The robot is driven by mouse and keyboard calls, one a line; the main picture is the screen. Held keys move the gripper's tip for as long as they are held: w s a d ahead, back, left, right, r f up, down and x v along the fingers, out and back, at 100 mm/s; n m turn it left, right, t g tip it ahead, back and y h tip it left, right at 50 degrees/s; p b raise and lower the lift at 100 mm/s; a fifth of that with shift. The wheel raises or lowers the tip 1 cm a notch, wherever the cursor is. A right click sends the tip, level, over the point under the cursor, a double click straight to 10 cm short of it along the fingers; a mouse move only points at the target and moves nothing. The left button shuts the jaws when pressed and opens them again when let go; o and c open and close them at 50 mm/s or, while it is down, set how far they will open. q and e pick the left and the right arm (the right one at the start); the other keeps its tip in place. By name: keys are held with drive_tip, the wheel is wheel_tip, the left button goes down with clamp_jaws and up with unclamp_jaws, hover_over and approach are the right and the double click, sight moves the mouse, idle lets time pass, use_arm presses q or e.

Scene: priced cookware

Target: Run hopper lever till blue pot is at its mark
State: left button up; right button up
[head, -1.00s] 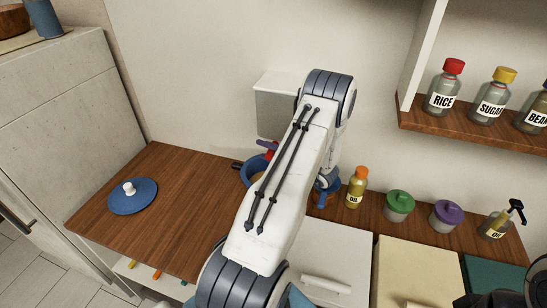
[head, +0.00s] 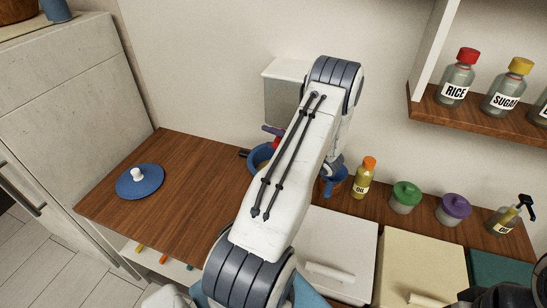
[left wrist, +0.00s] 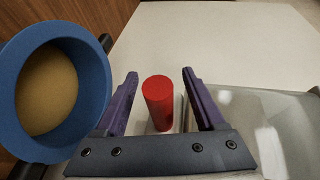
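The white hopper box (head: 289,92) is on the back wall, partly behind my left arm. The blue pot (head: 259,158) stands below it on the wooden counter, half hidden by the arm. In the left wrist view the blue pot (left wrist: 100,85) is at the left, with a tan fill (left wrist: 50,90) inside. My left gripper (left wrist: 161,82) has its purple fingers spread on either side of the upright red lever handle (left wrist: 159,102). Gaps show on both sides of the handle. A purple fingertip shows in the head view near the hopper's foot.
A blue lid (head: 139,183) with a white knob lies on the left of the counter (head: 190,190). An oil bottle (head: 363,180), a green-lidded jar (head: 405,197), a purple-lidded jar (head: 453,209) and a pump bottle (head: 505,219) stand right of the arm. A jar shelf (head: 470,125) hangs above.

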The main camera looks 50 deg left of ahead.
use_arm(q)
drive_tip(key=shift+d, duration=0.15)
drive_tip(key=d, duration=0.1)
drive_tip(key=d+p, duration=0.1)
drive_tip(key=d+r+p, duration=0.1)
drive_tip(key=d, duration=0.1)
drive_tip(key=shift+w, duration=0.25)
drive_tip(key=d+p, duration=0.1)
drive_tip(key=d, duration=0.1)
drive_tip(key=shift+w+d+r, duration=0.1)
drive_tip(key=shift+d, duration=0.2)
drive_tip(key=w+d+r+b, duration=0.1)
drive_tip(key=d+r+b, duration=0.1)
drive_tip(key=d, duration=0.8)
drive_tip(key=shift+d+b, duration=0.15)
drive_tip(key=shift+b, duration=0.5)
drive_tip(key=shift+w, duration=0.15)
